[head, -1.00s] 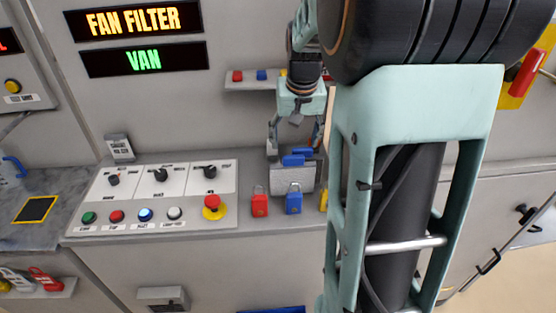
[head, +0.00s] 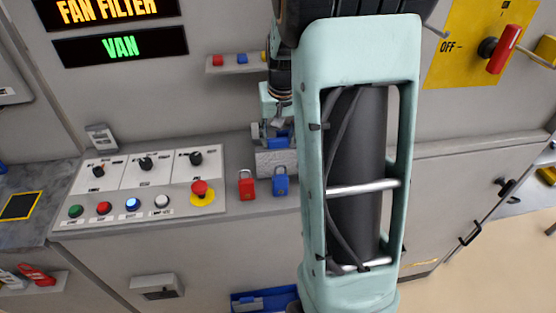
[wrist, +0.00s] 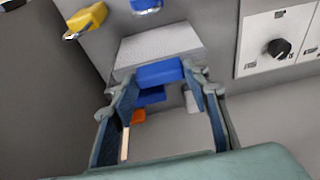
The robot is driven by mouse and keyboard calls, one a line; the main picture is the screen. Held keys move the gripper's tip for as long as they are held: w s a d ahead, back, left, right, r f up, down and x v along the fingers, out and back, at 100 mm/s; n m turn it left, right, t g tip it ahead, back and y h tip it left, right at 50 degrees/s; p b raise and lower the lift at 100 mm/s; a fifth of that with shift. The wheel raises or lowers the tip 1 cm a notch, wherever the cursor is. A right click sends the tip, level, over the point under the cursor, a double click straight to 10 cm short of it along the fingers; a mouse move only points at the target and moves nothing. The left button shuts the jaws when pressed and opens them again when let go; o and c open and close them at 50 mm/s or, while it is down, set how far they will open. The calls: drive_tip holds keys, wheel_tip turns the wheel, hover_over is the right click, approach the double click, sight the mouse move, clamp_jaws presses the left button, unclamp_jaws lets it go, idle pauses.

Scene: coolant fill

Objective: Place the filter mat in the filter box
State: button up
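The filter mat, taken to be the pale grey block (head: 264,160) with a blue handle (head: 278,141), is on the counter behind the padlocks in the head view. In the wrist view its pale face (wrist: 150,46) and blue handle (wrist: 160,72) show beyond my fingers. My gripper (wrist: 163,84) has its fingers spread apart, one at each end of the handle. I cannot tell whether they touch it. In the head view my gripper (head: 274,134) is right over the handle, partly hidden by my arm. A blue open box (head: 240,304) at the bottom edge may be the filter box; this is unclear.
A red padlock (head: 246,187) and a blue padlock (head: 280,184) stand in front of the block. A control panel (head: 140,192) with knobs and an emergency stop (head: 200,190) is to the left. A small shelf (head: 232,68) is on the wall behind.

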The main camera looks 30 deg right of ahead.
drive_tip(key=c, duration=0.8)
drive_tip(key=shift+c, duration=0.2)
